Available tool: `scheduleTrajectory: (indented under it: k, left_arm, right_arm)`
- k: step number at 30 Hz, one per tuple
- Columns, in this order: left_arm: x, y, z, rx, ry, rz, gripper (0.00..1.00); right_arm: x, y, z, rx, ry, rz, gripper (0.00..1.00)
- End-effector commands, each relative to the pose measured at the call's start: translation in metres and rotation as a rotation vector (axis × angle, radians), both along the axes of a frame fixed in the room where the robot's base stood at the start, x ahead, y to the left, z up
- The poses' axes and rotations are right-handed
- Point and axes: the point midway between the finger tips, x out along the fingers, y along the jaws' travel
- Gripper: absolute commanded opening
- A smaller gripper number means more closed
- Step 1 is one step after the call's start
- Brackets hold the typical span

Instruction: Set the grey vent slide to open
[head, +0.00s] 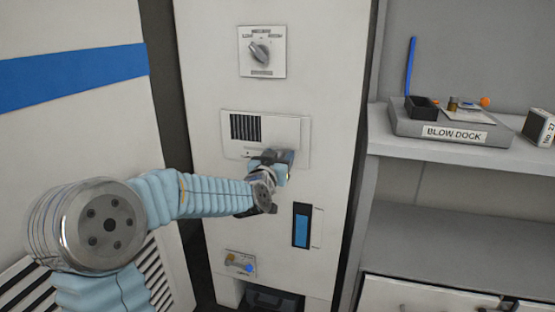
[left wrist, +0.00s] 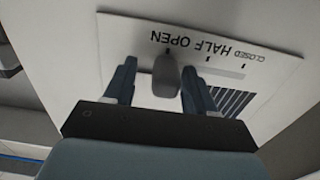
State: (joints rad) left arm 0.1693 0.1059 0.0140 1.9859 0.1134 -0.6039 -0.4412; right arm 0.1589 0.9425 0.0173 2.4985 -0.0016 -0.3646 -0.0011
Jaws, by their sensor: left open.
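The grey vent slide's knob (left wrist: 166,76) stands between the fingers of my left gripper (left wrist: 160,68) in the left wrist view. The gripper is open, with a gap visible on each side of the knob. The label there is upside down; the knob sits by OPEN, at the left end of the marks, with HALF and CLOSED to the right. In the head view the vent panel (head: 232,149) shows dark slots at its left and a plain cover at its right. My left gripper (head: 279,158) is at the panel's lower right and hides the knob. My right gripper is out of view.
A rotary dial (head: 261,52) is above the vent. A blue rocker switch (head: 301,228) and a small plate with knobs (head: 240,264) are below. A shelf (head: 460,150) at the right holds a grey BLOW DOCK tray (head: 405,123).

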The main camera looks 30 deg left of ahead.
Motion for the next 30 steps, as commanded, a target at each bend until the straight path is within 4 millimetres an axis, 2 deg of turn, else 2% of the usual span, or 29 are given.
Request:
scheduleTrajectory:
  k: [5, 15, 19, 24, 30]
  left_arm:
    - [-0.015, -0.003, 0.000, 0.000, -0.001, 0.001, 0.55]
    - [-0.093, -0.022, 0.000, 0.001, -0.003, -0.001, 0.55]
    - [-0.116, -0.028, 0.000, -0.001, -0.002, -0.001, 0.55]
    - [-0.132, -0.032, 0.000, 0.000, 0.000, -0.001, 0.55]
    - [-0.134, -0.033, 0.000, 0.000, 0.000, -0.001, 0.55]
  right_arm:
    - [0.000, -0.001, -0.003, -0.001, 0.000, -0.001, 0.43]
    - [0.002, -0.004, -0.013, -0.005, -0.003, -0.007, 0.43]
    - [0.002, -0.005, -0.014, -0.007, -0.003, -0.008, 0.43]
    - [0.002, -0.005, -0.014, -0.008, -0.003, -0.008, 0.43]
    - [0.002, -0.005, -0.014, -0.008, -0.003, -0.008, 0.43]
